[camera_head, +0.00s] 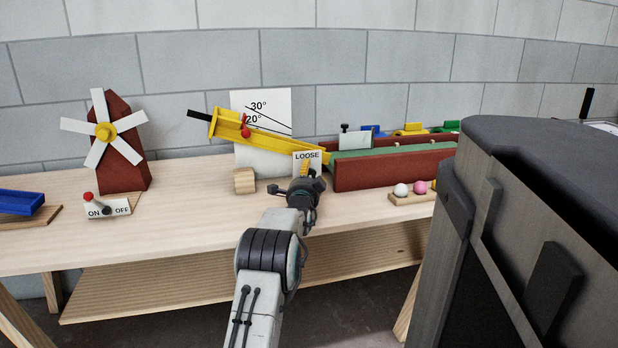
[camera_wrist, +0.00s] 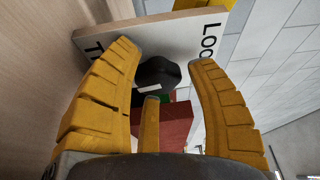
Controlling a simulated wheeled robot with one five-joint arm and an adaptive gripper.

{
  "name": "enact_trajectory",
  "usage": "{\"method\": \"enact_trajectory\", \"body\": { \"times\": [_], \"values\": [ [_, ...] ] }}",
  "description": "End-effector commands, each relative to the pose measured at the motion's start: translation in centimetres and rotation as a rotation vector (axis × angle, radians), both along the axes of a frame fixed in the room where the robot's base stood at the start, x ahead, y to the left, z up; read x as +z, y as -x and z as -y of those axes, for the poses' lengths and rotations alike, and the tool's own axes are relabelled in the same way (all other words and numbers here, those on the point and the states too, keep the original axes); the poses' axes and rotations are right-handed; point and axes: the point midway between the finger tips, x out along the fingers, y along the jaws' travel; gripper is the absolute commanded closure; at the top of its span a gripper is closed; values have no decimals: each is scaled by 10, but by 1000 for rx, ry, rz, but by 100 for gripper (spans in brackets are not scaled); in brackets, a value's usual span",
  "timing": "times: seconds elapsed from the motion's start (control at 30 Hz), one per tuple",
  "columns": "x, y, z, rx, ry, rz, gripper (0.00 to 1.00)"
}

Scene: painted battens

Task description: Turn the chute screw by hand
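The yellow chute (camera_head: 280,138) slopes down to the right in front of a white angle board (camera_head: 277,104) marked 20° and 30°. A small plate (camera_head: 307,156) reading LOOSE stands by its low end. In the wrist view the plate (camera_wrist: 142,36) shows tilted, with parts of two words. The black screw knob (camera_wrist: 158,73), with a white mark, is in front of the plate. My gripper (camera_wrist: 165,58) is open, its yellow fingers on either side of the knob with gaps visible. A third finger is below it. In the head view my gripper (camera_head: 306,168) hides the knob.
A red trough with a green top (camera_head: 395,165) lies right of my gripper. A wooden block (camera_head: 244,180) is to the left. White and pink balls sit on a small wooden holder (camera_head: 408,198). A windmill (camera_head: 120,145) with an ON/OFF switch (camera_head: 107,208) stands farther left.

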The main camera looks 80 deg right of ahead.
Motion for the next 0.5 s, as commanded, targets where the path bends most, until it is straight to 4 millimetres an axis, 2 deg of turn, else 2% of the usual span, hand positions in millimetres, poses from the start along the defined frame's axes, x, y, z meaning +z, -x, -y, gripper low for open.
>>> {"method": "enact_trajectory", "body": {
  "times": [0.3, 0.5],
  "values": [
    [-2, 0, -1, -1, -5, 1, 49],
    [-3, 0, -11, -1, -6, 1, 49]
  ]
}}
